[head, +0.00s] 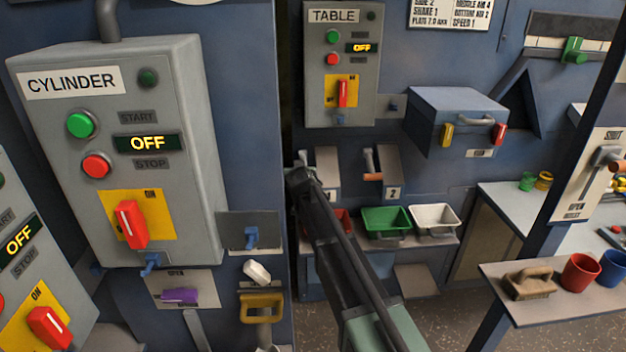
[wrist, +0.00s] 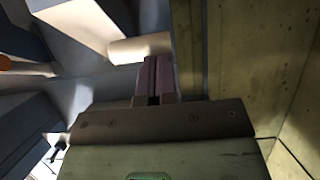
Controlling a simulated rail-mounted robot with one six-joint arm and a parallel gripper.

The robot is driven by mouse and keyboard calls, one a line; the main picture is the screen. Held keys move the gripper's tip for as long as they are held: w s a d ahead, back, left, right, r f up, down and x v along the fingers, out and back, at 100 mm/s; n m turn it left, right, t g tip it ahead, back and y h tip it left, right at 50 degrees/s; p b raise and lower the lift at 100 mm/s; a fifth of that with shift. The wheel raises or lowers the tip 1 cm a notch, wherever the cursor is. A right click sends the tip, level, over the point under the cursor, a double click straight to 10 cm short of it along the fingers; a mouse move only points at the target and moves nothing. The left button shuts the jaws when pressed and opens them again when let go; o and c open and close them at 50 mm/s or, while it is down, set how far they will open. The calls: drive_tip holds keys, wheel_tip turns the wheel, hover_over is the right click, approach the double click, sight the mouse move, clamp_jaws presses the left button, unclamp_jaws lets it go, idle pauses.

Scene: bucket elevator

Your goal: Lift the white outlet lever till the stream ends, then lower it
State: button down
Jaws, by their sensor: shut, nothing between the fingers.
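The wrist view shows a cream-white round handle (wrist: 140,49), which looks like the white outlet lever's grip. My gripper (wrist: 158,62) is shut and empty, its fingertips right at the handle's right part; I cannot tell whether they touch. In the head view my arm reaches up to the outlet plates, and a small pale end (head: 303,157) shows beside the left plate (head: 326,163), partly hidden by my arm. My fingers are not clear there. No stream is visible.
The neighbouring outlet 2 has an orange-handled lever (head: 371,166). Below stand a red bin (head: 342,222), a green bin (head: 386,221) and a white bin (head: 435,218) on a shelf. The CYLINDER box (head: 185,100) is at left; a post (head: 575,130) is at right.

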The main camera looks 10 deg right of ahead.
drive_tip(key=shift+w+f+b, duration=0.1)
drive_tip(key=shift+f+b, duration=0.75)
drive_tip(key=shift+f, duration=0.3)
drive_tip(key=s+d+g+p, duration=0.3)
drive_tip(key=s+g, duration=0.1)
drive_tip(key=s, duration=1)
drive_tip(key=s+d+g+p, duration=0.3)
drive_tip(key=s+g, duration=0.1)
drive_tip(key=s, duration=0.9)
drive_tip(key=s+d+g+p, duration=0.3)
drive_tip(key=s+g, duration=0.2)
drive_tip(key=s, duration=0.9)
drive_tip(key=shift+s+f+n+y+p, duration=0.2)
drive_tip(key=shift+s+n+y+p, duration=0.1)
drive_tip(key=shift+s+n, duration=0.1)
drive_tip(key=shift+w+d, duration=0.1)
